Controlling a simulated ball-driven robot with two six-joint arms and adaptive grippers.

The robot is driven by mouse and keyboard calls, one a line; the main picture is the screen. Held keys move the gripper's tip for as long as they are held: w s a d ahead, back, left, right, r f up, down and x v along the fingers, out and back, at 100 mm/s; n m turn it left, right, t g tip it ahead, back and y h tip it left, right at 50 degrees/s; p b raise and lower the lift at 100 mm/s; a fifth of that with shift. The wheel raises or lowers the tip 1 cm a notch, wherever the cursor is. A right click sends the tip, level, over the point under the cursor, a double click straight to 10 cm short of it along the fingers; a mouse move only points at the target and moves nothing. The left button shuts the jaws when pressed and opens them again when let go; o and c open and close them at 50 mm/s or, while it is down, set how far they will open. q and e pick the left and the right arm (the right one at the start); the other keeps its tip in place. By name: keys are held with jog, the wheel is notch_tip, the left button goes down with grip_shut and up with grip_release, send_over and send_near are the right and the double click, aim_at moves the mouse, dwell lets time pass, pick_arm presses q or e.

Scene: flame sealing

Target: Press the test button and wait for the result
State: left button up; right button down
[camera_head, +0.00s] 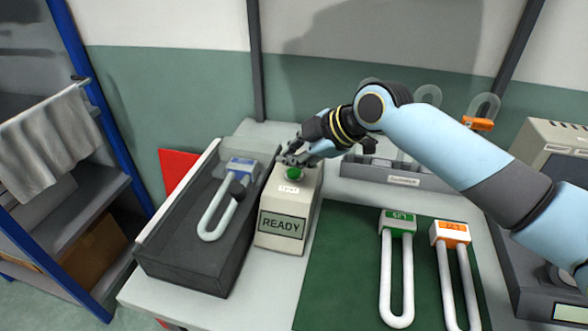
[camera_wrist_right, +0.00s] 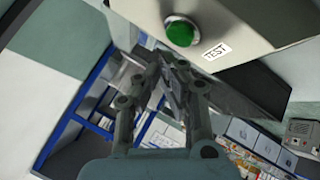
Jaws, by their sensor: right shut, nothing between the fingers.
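The tester (camera_head: 280,205) is a beige box with a display (camera_head: 283,224) that reads READY. Its green test button (camera_head: 294,173) sits on top, above a TEST label; the button also shows in the right wrist view (camera_wrist_right: 180,32), with the label (camera_wrist_right: 216,51) beside it. My right gripper (camera_head: 290,158) is shut and empty, just above and behind the button in the head view. In the right wrist view its fingertips (camera_wrist_right: 170,62) are below the button with a visible gap. I cannot tell from the head view whether they touch. My left gripper is not in view.
A dark tray (camera_head: 180,262) left of the tester holds a blue-capped U-shaped tube (camera_head: 216,220). Green-capped (camera_head: 397,222) and orange-capped (camera_head: 450,235) U-tubes lie on the green mat (camera_head: 335,270). A rack (camera_head: 405,180) stands behind. A blue-framed shelf (camera_head: 113,140) is at the left.

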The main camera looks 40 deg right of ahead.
aim_at(293, 173)
jog(key=shift+f, duration=0.15)
dwell(0.4)
jog(key=shift+f+b, duration=0.25)
jog(key=shift+b, duration=0.05)
jog(key=shift+f+b, duration=0.4)
jog(key=shift+f, duration=0.15)
dwell(0.6)
jog(key=shift+r+p, duration=0.9)
jog(key=shift+r, duration=0.1)
notch_tip(293, 173, up, 6)
jog(key=p, duration=0.5)
